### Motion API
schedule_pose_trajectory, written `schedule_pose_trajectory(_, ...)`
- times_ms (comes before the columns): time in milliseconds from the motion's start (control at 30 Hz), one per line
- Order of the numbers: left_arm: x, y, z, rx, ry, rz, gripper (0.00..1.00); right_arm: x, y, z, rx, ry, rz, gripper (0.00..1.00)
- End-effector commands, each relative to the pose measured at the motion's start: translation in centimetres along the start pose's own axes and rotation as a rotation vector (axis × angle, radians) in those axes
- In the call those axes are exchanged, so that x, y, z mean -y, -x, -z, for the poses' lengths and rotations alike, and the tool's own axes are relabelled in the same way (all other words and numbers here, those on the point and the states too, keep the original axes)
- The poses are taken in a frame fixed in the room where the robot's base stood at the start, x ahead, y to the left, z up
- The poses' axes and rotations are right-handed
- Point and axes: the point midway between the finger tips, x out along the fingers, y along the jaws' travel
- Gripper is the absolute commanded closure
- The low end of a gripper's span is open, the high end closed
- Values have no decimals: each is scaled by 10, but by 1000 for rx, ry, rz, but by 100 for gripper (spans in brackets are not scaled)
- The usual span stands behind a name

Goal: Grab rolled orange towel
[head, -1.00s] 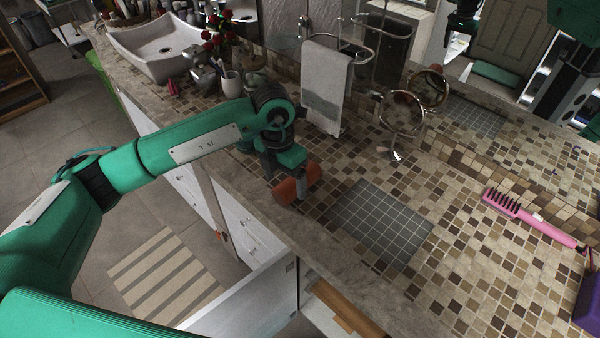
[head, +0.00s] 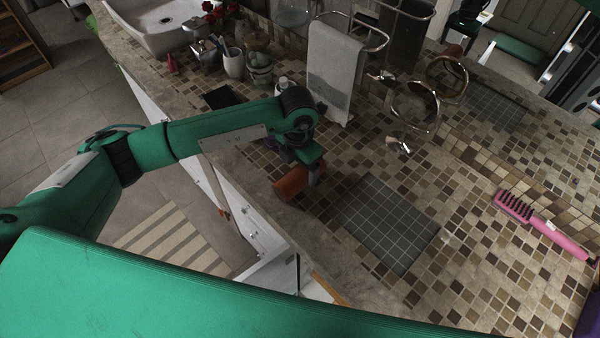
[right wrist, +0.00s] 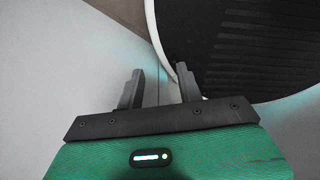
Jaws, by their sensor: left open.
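The rolled orange towel (head: 289,183) lies near the front edge of the tiled counter, left of a grey grid-tiled patch. My left gripper (head: 308,176) is down at the towel, with a finger at its right end. Its jaws are open, and the far finger is partly hidden, so I cannot tell whether they touch the towel. My right gripper (right wrist: 160,77) shows in the right wrist view with its fingers apart and nothing between them.
A pink brush (head: 540,225) lies at the right. A chrome mirror stand (head: 413,108) and a grey towel on a rack (head: 333,70) stand behind. Cups (head: 233,63) and a white sink (head: 160,25) are at the back left. A green arm part of mine covers the bottom.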

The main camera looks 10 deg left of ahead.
Motion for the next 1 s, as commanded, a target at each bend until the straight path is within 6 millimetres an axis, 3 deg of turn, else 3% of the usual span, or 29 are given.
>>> schedule_pose_trajectory(233, -2, -18, -5, -3, 2, 1, 18, -5, 17, 20, -25, 1, -5, 64)
schedule_pose_trajectory(500, -3, -51, -8, -2, 0, 1, 18, -8, 30, 11, -13, 2, -8, 64)
schedule_pose_trajectory(733, -4, -55, -8, 1, 0, 0, 18, -9, 30, 7, -7, 3, -9, 64)
schedule_pose_trajectory(767, -4, -55, -8, 0, 0, 0, 20, -9, 30, 7, -7, 3, -9, 64)
schedule_pose_trajectory(1000, -4, -54, -8, 0, 0, 0, 67, -9, 30, 8, -8, 3, -9, 64)
